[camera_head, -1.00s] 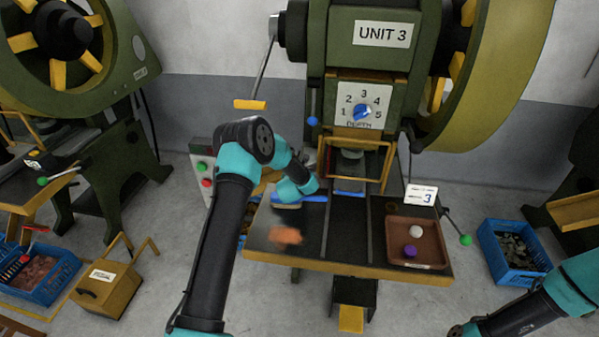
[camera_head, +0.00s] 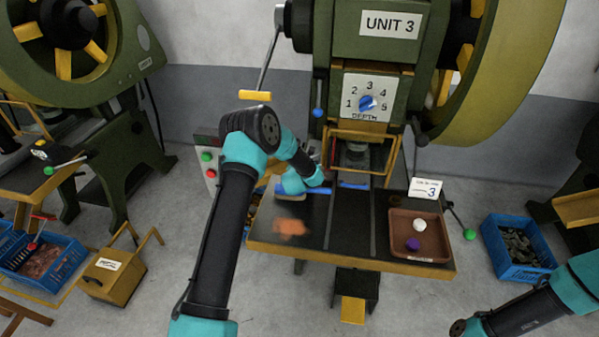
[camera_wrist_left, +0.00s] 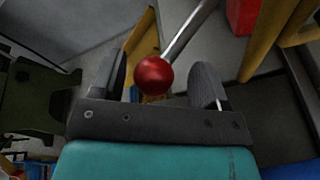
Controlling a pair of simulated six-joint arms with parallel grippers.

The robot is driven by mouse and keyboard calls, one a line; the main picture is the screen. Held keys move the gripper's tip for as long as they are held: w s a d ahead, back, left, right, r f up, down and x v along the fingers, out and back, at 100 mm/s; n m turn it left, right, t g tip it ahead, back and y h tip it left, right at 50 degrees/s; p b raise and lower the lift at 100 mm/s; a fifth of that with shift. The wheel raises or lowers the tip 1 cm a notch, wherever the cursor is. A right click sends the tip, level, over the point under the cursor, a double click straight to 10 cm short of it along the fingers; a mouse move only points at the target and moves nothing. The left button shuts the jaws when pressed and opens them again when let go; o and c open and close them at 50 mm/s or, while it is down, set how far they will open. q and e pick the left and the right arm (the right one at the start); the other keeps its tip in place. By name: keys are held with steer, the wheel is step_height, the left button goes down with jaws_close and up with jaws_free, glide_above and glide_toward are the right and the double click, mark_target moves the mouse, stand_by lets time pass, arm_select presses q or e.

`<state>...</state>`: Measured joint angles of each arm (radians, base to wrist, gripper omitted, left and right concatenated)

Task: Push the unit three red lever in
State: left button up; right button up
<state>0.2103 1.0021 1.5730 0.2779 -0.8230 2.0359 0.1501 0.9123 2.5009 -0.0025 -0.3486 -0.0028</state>
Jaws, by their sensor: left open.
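The unit three red lever shows in the left wrist view as a red ball knob (camera_wrist_left: 154,75) on a shiny metal rod. My left gripper (camera_wrist_left: 162,80) is open, with one finger on each side of the knob in that picture. I cannot tell whether either finger touches it. In the head view my left arm reaches to the left side of the press marked UNIT 3 (camera_head: 390,24), over its table (camera_head: 350,245). The red knob and my left fingertips cannot be made out there. My right arm enters at the lower right; its gripper is out of view.
A brown tray (camera_head: 437,227) with a white and a purple knob sits on the table's right side. A blue-handled brush (camera_head: 291,194) lies near my left wrist. A control box (camera_head: 209,165) stands behind my arm. A blue crate (camera_head: 521,247) is on the floor at right.

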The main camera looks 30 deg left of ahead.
arm_select(q)
steer(key=v, duration=1.7)
steer(key=shift+s+d+f, duration=0.1)
steer(key=shift+d, duration=0.05)
